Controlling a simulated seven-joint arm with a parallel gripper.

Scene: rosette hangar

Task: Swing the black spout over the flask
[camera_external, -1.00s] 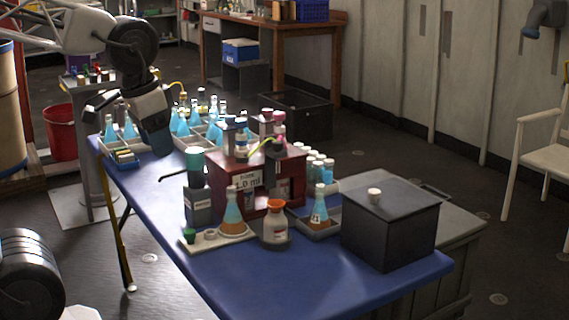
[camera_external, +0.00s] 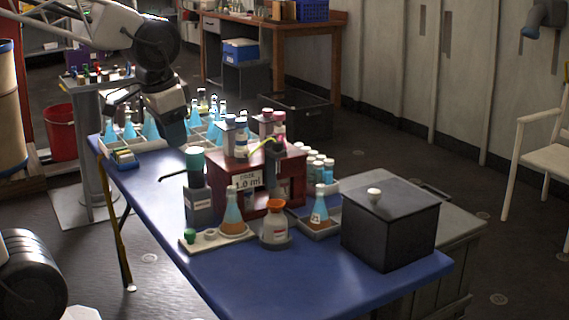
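A conical flask (camera_external: 232,212) with orange-brown liquid in its base stands upright on a pale tray (camera_external: 212,243) at the near left of the blue table. Behind it is a dark red dispenser (camera_external: 290,180) with a label reading 1.0 ml and several small bottles on top. My gripper (camera_external: 173,140) is above the table's left side, pointing down, left of and behind the teal cylinder (camera_external: 195,163). Its fingers are too dark to read.
A black box (camera_external: 390,225) with a pale knob stands at the right. An orange-capped bottle (camera_external: 275,222) and a second flask (camera_external: 319,210) in a grey tray stand right of the flask. Racks of blue flasks (camera_external: 129,130) are at the back left. The front table edge is clear.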

